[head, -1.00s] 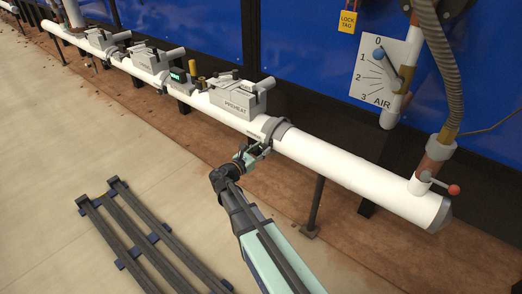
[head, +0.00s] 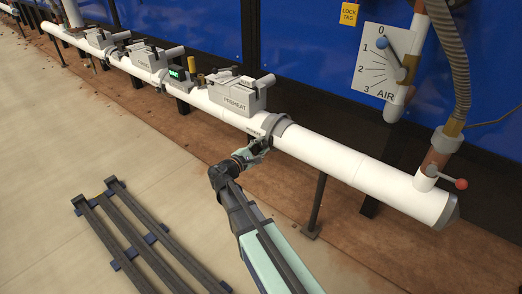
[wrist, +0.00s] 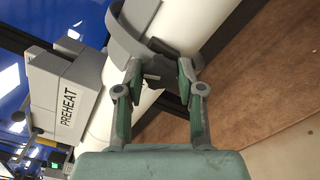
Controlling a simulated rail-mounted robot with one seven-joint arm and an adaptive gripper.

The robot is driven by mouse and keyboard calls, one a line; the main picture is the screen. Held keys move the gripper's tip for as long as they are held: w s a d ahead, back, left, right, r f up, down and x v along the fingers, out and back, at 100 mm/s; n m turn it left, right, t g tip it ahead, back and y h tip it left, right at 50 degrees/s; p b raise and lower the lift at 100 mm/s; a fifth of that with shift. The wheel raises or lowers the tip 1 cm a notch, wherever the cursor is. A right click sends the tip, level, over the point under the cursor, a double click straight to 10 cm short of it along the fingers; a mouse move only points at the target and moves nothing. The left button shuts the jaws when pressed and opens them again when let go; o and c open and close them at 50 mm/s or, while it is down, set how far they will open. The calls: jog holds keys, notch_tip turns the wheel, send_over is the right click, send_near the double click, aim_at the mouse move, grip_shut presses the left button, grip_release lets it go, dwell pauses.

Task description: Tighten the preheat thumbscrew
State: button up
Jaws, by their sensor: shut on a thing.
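The grey PREHEAT unit (head: 238,92) sits on the white pipe (head: 350,168); it is also at the left in the wrist view (wrist: 66,100). A grey clamp band (head: 274,130) wraps the pipe to its right and shows at the top of the wrist view (wrist: 128,35). The small dark thumbscrew (wrist: 153,78) is beneath the band, between my fingers. My gripper (wrist: 160,77) is shut on it, with a finger on each side. In the head view my gripper (head: 258,147) is just below the band, and the thumbscrew is hidden there.
A support post (head: 317,205) stands under the pipe to the right of my arm. A red-knobbed lever (head: 460,184) is near the pipe's end. The AIR dial (head: 382,68) is on the blue wall. Dark rails (head: 130,235) lie on the floor at left.

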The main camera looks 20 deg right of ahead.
jog(key=m+b, duration=0.4)
jog(key=m, duration=0.1)
jog(key=shift+f+m, duration=0.2)
jog(key=shift+m, duration=0.1)
jog(key=m+b, duration=0.6)
jog(key=m, duration=0.3)
jog(key=shift+r+m+b, duration=0.15)
jog(key=shift+m+b, duration=0.2)
jog(key=shift+m, duration=0.05)
jog(key=m, duration=0.4)
jog(key=shift+m, duration=0.3)
jog(key=shift+w, duration=0.1)
jog(key=o, duration=1.1)
jog(key=shift+o, duration=0.2)
